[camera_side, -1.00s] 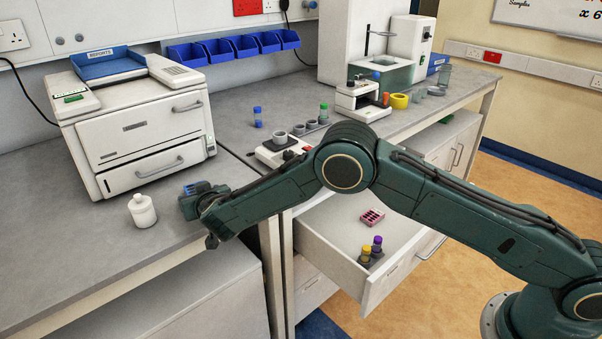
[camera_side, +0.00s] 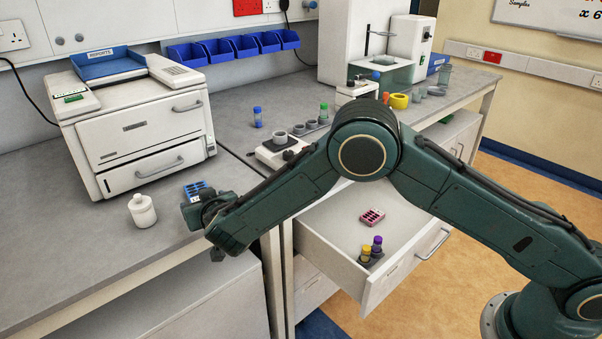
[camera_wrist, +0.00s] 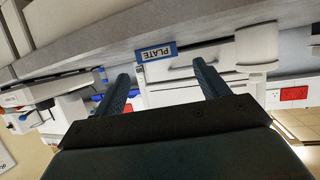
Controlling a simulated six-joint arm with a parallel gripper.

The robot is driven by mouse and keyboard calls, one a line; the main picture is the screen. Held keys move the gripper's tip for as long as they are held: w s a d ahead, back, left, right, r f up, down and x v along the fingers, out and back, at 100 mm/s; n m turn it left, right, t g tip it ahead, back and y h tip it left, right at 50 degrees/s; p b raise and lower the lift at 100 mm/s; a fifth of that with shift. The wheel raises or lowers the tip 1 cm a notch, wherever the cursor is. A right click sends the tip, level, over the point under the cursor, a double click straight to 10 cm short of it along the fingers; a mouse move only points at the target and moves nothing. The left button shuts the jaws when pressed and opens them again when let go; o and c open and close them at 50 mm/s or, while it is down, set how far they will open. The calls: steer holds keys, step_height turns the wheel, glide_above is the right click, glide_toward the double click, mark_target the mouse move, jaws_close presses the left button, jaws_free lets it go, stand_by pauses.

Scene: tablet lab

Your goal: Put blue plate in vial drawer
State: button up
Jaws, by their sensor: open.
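The blue plate (camera_side: 195,188) lies on the left bench near its front edge, right of the white jar. In the wrist view its blue-and-white label, reading PLATE upside down (camera_wrist: 157,52), shows beyond and between my fingertips. My gripper (camera_wrist: 160,72) is open and empty. In the side view my gripper (camera_side: 198,212) is at the bench's front edge, just in front of the plate, and hides part of its near side. The vial drawer (camera_side: 395,275) is pulled open under the right bench. It holds purple- and yellow-capped vials (camera_side: 371,250) and a pink plate (camera_side: 372,216).
A white jar (camera_side: 142,211) stands left of the plate. A printer (camera_side: 140,120) stands behind it. A small balance (camera_side: 280,152) and a rack of grey cups are on the right bench. Bare drawer floor shows around the pink plate.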

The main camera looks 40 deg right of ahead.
steer(key=v, duration=0.8)
steer(key=shift+w, duration=0.1)
stand_by(0.4)
steer(key=s+d+r+m+g, duration=0.1)
steer(key=s+d+r+g, duration=0.2)
steer(key=s+d+r, duration=0.45)
steer(key=s+d+r+g, duration=0.2)
steer(key=s+d+r, duration=0.45)
steer(key=d, duration=0.65)
steer(key=s+d+r+n+g+y, duration=0.1)
steer(key=s+d, duration=0.1)
steer(key=s, duration=1)
steer(key=s+d+r+n+g+y, duration=0.1)
steer(key=s+d+r+n, duration=0.1)
steer(key=s, duration=1.1)
steer(key=shift+d+g+y, duration=0.3)
steer(key=shift+d+g, duration=0.1)
steer(key=shift+d, duration=0.2)
steer(key=shift+o, duration=0.5)
